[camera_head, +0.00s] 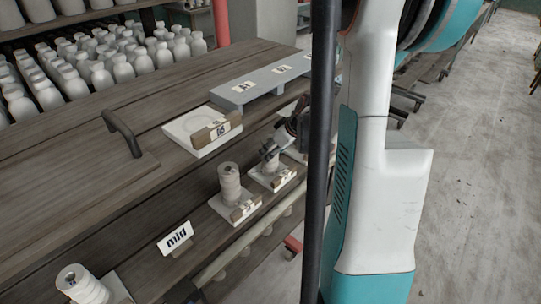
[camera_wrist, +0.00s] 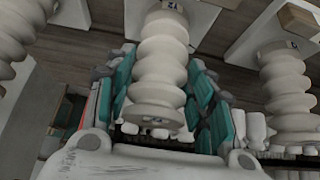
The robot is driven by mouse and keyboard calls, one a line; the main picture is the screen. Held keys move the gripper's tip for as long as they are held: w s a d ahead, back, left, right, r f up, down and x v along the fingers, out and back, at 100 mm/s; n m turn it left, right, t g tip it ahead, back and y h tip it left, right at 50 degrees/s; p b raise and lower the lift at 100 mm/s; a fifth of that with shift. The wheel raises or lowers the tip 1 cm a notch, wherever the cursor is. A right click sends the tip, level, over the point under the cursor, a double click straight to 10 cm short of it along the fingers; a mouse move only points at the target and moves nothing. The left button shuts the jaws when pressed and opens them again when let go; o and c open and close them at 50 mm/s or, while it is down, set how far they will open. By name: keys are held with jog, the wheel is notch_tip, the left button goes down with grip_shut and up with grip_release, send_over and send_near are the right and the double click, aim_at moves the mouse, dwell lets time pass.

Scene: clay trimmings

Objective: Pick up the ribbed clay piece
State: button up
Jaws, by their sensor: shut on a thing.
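A pale ribbed clay piece (camera_wrist: 162,62) stands in the middle of the wrist view, with a small dark-lettered label at its far end. The teal fingers of my gripper (camera_wrist: 160,105) lie on both sides of it, shut on it. In the head view my gripper (camera_head: 284,142) is at the rearmost of the small white tiles (camera_head: 281,183), and the held piece (camera_head: 270,163) is mostly hidden behind it. A similar ribbed piece (camera_head: 229,180) stands upright on the neighbouring tile. I cannot tell whether the held piece touches its tile.
Another ribbed piece (camera_head: 85,284) is at the front left, near a "mid" sign (camera_head: 175,237). A white tray (camera_head: 193,133) and a grey labelled rack (camera_head: 250,84) are on the upper board. Many white bottles (camera_head: 102,76) stand behind.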

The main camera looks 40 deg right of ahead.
jog(key=s+r+p, duration=0.2)
jog(key=s+r, duration=0.2)
jog(key=s, duration=0.3)
jog(key=s+d+r+p, duration=0.1)
jog(key=s+r, duration=0.3)
jog(key=s, duration=0.3)
jog(key=shift+p, duration=0.35)
